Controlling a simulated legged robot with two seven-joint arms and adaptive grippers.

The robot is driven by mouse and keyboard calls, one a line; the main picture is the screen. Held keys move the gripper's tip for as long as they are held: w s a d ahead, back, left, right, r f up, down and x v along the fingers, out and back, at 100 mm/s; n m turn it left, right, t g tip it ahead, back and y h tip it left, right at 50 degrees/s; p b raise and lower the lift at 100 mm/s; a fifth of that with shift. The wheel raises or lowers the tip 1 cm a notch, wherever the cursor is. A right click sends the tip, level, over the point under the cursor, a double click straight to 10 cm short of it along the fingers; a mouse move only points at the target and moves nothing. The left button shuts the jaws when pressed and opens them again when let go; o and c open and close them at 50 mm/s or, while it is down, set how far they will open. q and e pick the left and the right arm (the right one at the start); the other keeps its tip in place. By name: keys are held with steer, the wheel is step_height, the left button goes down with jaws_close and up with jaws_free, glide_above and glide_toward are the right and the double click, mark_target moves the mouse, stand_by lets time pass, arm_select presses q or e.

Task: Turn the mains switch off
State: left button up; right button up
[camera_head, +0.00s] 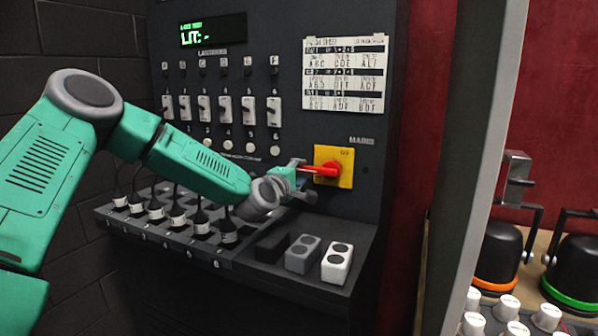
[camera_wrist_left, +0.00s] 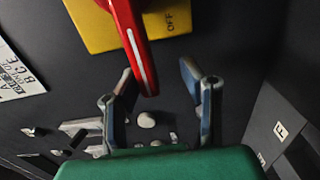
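The mains switch is a red handle (camera_head: 318,171) on a yellow plate (camera_head: 346,178), below the MAINS label on the dark panel. The handle points left, towards my left gripper (camera_head: 305,180). In the left wrist view the red handle (camera_wrist_left: 138,45) reaches down from the yellow plate (camera_wrist_left: 92,30), where the word OFF shows. Its tip lies between the two spread fingers of my left gripper (camera_wrist_left: 156,66), closer to the left finger. The fingers are open, and I cannot tell whether one touches the handle. My right gripper is not in view.
Several toggle switches (camera_head: 221,108) and a green display (camera_head: 212,31) are on the panel. A paper chart (camera_head: 343,74) hangs above the mains switch. A ledge below holds several black plugs (camera_head: 177,217) and pale two-button blocks (camera_head: 337,263). A grey partition (camera_head: 470,150) stands at right.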

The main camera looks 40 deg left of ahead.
arm_select(q)
steer(key=shift+r, duration=0.25)
steer(key=shift+s, duration=0.1)
steer(key=v, duration=1.1)
steer(key=shift+s+f, duration=0.15)
steer(key=shift+s, duration=0.1)
steer(key=shift+d+f, duration=0.1)
